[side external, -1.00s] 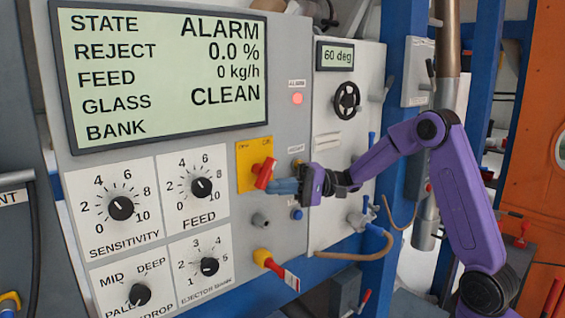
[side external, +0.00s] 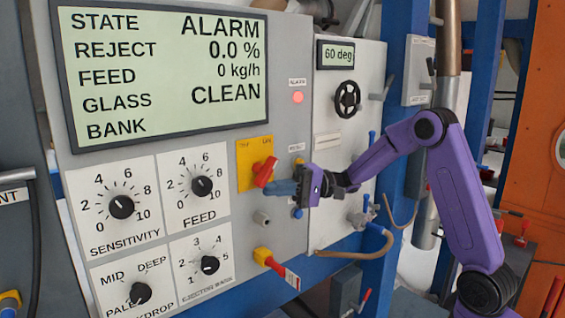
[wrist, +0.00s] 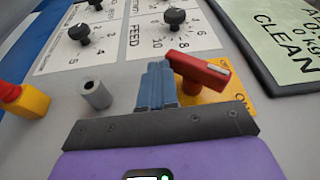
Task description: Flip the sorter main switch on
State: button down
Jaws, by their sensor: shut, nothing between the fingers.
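The main switch is a red lever handle (side external: 265,172) on a yellow plate (side external: 247,178), below the large display. In the wrist view the red handle (wrist: 198,70) lies slanted, with one end up left and the other to the right, over the yellow plate (wrist: 238,104). My gripper (side external: 276,187) is shut and empty, just below the handle in the side view. In the wrist view the blue fingers (wrist: 157,85) are together, close beside the left end of the handle. I cannot tell whether they touch it.
A grey round knob (wrist: 96,94) sits left of the fingers in the wrist view. A red and yellow handle (side external: 268,262) sticks out lower on the panel. Dials such as the feed knob (side external: 202,187) are to the left. The display (side external: 165,75) reads ALARM.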

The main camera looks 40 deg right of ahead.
jog(key=s+d+f, duration=0.1)
jog(key=d+f, duration=0.1)
jog(key=d, duration=0.4)
jog(key=s+d+f, duration=0.2)
jog(key=d, duration=0.4)
jog(key=shift+d+f, duration=0.15)
jog(key=shift+d, duration=0.15)
jog(key=shift+a, duration=0.1)
